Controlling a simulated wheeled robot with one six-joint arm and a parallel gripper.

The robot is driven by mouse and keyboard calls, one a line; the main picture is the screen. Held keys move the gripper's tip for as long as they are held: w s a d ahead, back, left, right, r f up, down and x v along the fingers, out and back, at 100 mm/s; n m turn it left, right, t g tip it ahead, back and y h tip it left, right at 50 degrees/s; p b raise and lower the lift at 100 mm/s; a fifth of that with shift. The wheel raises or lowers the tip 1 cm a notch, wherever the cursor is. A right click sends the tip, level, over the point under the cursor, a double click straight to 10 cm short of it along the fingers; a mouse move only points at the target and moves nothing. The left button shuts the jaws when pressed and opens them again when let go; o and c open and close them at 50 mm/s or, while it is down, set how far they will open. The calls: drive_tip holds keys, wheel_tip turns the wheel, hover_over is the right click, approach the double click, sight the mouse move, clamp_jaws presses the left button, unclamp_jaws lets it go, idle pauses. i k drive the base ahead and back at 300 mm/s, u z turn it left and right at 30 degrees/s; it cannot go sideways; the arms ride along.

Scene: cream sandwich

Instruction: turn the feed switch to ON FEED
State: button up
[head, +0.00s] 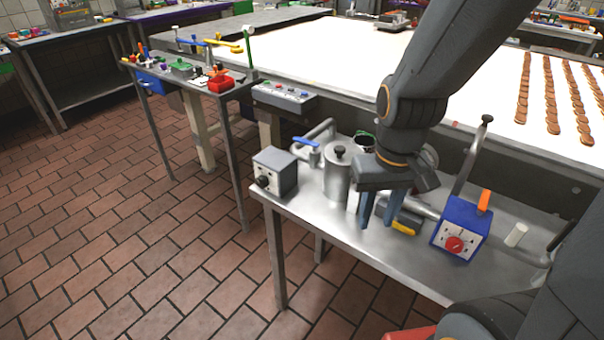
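A blue box (466,216) with a white front plate and a red rotary knob (454,244) stands on the right part of the steel side table. An orange lever sticks up from its top. A grey box (282,170) with a black knob (263,181) stands at the table's left corner. The markings on both are too small to read, so I cannot tell which is the feed switch or how it is set. My gripper (377,222) points down over the table between the two boxes, left of the blue box. Its blue fingers are apart, with nothing visible held between them.
A steel canister (337,178) and pipework with a blue-handled valve (306,142) stand left of my gripper. A grey part with a yellow end (403,228) lies close to its right. A long lever (470,155) rises behind the blue box. The white conveyor (340,60) lies behind.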

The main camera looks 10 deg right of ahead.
sight(262, 181)
drive_tip(key=z, duration=0.7)
drive_tip(key=k, duration=1)
drive_tip(key=u, duration=0.6)
drive_tip(key=i, duration=0.5)
drive_tip(key=z, duration=0.05)
